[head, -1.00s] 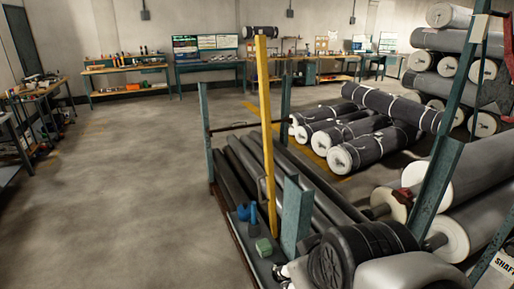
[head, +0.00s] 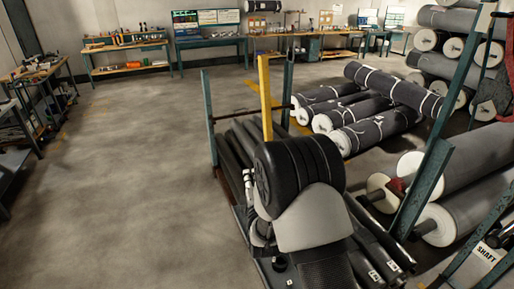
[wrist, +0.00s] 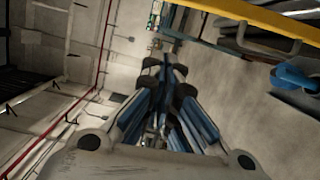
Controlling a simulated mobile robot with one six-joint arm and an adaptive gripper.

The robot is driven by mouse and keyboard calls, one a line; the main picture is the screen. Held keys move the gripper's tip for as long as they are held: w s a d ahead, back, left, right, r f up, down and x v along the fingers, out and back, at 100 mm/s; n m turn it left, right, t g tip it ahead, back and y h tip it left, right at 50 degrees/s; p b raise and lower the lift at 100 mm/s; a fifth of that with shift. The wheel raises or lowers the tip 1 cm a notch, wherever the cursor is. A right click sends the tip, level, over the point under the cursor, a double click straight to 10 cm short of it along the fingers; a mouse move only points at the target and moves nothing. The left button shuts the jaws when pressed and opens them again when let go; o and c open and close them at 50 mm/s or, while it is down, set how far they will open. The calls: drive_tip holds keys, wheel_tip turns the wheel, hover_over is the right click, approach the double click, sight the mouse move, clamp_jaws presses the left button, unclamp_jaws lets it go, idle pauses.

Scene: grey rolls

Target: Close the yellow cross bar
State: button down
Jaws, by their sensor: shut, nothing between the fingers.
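The yellow cross bar (head: 265,95) stands near upright at the teal-posted rack in the head view. Its lower part is hidden behind my arm. In the wrist view a yellow bar (wrist: 262,16) crosses the top right corner, beside my gripper and apart from its fingertips. My gripper (wrist: 165,75) is shut and empty in the wrist view. In the head view my arm covers the bar's foot, and I cannot make out the fingertips there.
Teal posts (head: 209,120) frame the rack of dark rolls (head: 232,150). A blue object (wrist: 294,77) lies at the right of the wrist view. Grey rolls (head: 375,132) lie behind and to the right. The floor to the left is clear.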

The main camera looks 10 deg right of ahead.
drive_tip(key=w+d, duration=0.3)
drive_tip(key=w, duration=0.8)
drive_tip(key=shift+d+r, duration=0.2)
drive_tip(key=shift+d, duration=0.15)
drive_tip(key=shift+d, duration=0.1)
